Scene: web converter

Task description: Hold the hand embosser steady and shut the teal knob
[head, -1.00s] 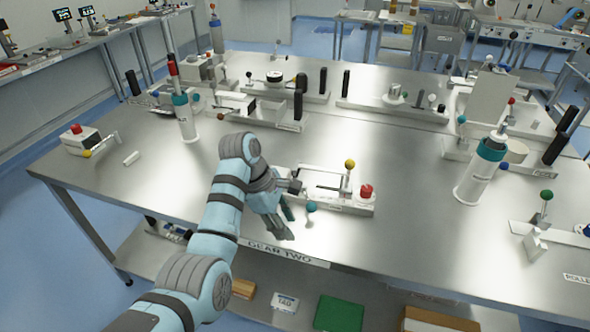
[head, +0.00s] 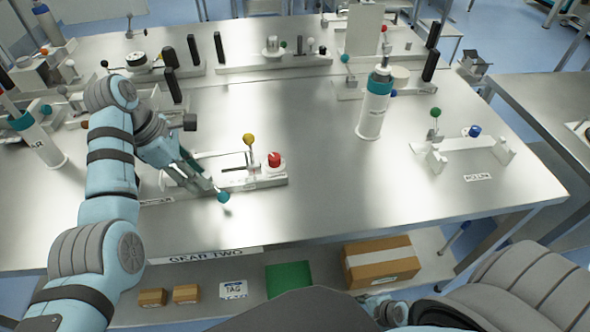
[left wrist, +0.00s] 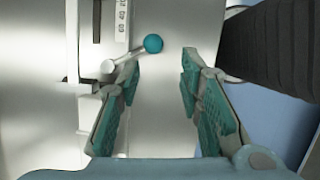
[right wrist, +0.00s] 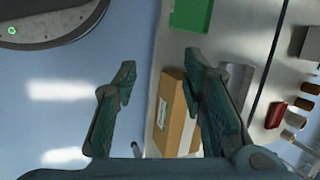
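The hand embosser, a low white device (head: 230,179), lies near the table's front edge with a yellow knob (head: 249,139) and a red knob (head: 274,160). Its teal knob (head: 223,197) sticks out at the front on a short lever; the left wrist view shows it too (left wrist: 152,43). My left gripper (head: 203,184) is open and empty just left of the teal knob. In the left wrist view the knob appears just beyond the gap between its fingertips (left wrist: 160,65). My right gripper (right wrist: 158,80) is open and empty, away from the embosser, low in front of the table.
Under the tabletop, a shelf holds a cardboard box (head: 383,262), a green block (head: 289,277) and small brown boxes (head: 186,293). A white cylinder with a teal collar (head: 374,105) stands right of the embosser. Tabletop between embosser and cylinder is clear.

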